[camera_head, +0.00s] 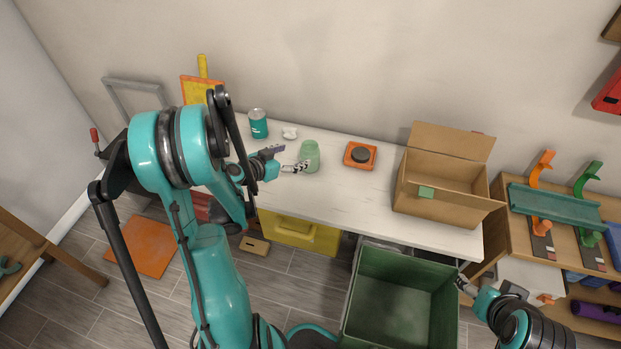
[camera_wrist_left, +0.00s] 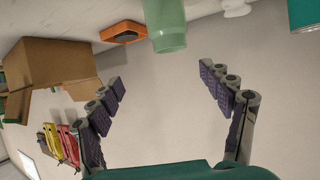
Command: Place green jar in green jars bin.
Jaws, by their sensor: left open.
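A light green jar (camera_head: 310,150) stands on the white table (camera_head: 350,205), left of its middle. In the left wrist view the jar (camera_wrist_left: 165,28) shows at the top, beyond the fingertips and cut off by the frame edge. My left gripper (camera_head: 303,167) is beside the jar, on its left; its fingers (camera_wrist_left: 160,76) are spread with nothing between them. An open cardboard box with a green label (camera_head: 427,192) stands at the table's right end. A large green bin (camera_head: 405,266) stands on the floor in front. My right gripper (camera_head: 463,284) is by the bin's right side.
An orange tray with a dark round thing (camera_head: 361,155) lies between the jar and the box. A teal can (camera_head: 258,123) and a small white object (camera_head: 290,132) stand behind on the left. A wooden shelf with colored parts (camera_head: 545,250) is at right. The table's front middle is clear.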

